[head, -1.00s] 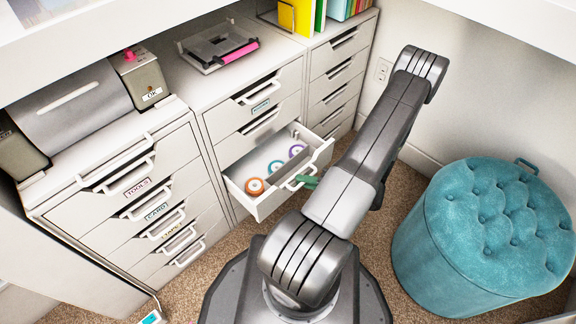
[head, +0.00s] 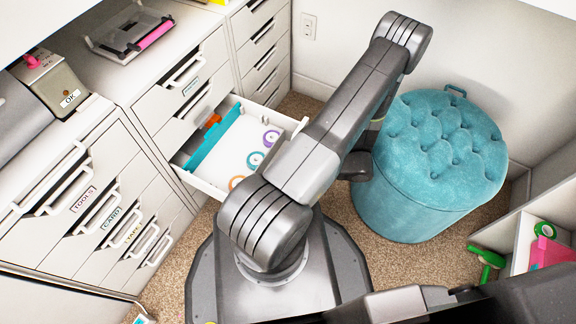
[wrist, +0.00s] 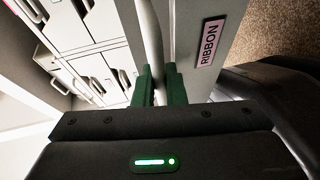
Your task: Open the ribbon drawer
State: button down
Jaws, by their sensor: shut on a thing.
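The ribbon drawer (head: 205,186) stands pulled well out of the middle cabinet in the head view. My arm hides the drawer's front there. In the wrist view the drawer front (wrist: 186,28) bears a pink RIBBON label (wrist: 208,43). My gripper (wrist: 159,86) has its green fingers shut on the white bar handle (wrist: 149,45). My gripper is hidden in the head view.
A teal tufted ottoman (head: 440,170) stands right of my arm, close to it. A left cabinet (head: 90,210) has shut drawers labelled TOOLS, CARD and TAPE. A shelf at the lower right holds a green tape roll (head: 547,229). Little carpet is free between.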

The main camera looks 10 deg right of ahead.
jog(key=c, duration=1.5)
grip_release()
jog(key=shift+r, duration=0.1)
